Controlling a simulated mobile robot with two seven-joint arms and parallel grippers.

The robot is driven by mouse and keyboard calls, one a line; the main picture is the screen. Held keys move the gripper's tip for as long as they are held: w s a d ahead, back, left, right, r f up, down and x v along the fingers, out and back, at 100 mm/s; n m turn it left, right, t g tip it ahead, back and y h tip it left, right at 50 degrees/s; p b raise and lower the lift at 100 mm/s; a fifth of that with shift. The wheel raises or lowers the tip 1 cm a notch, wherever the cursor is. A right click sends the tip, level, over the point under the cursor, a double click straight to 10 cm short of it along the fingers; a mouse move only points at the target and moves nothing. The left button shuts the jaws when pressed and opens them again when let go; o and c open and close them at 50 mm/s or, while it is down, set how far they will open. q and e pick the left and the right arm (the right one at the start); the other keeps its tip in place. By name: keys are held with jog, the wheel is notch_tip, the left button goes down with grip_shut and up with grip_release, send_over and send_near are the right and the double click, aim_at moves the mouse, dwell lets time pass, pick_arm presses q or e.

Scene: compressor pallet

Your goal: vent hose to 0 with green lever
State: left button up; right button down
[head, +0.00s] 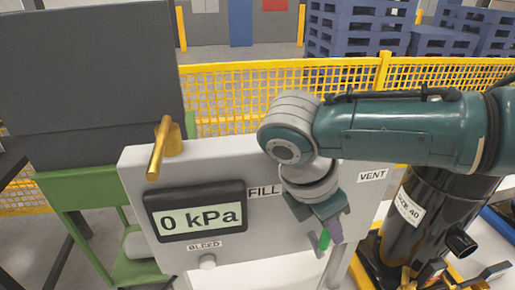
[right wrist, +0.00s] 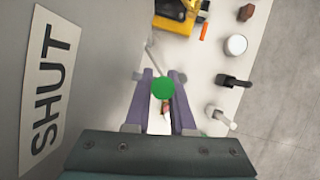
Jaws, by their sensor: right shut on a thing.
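The grey panel (head: 140,190) carries a gauge (head: 196,213) that reads 0 kPa. The green lever (head: 324,239) shows at my right gripper (head: 330,235), below the panel's FILL and VENT labels. In the right wrist view the lever's round green end (right wrist: 163,88) lies between the purple fingers of my right gripper (right wrist: 163,95), which is shut on it. A SHUT label (right wrist: 52,88) is on the panel beside it. My arm and gripper cover part of the panel's right side. The hose cannot be made out. My left gripper is out of view.
A yellow lever (head: 160,150) stands at the panel's upper left. A black tank (head: 424,215) stands at right. Several small parts, including a white cylinder (right wrist: 236,45), lie on the white surface (right wrist: 195,75).

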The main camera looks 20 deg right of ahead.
jog(key=shift+w+a+h, duration=0.1)
jog(key=shift+a+h, duration=0.15)
jog(key=shift+h, duration=0.05)
dwell(0.4)
jog(key=c, duration=0.8)
grip_release()
jog(key=shift+o, duration=0.2)
jog(key=v, duration=1)
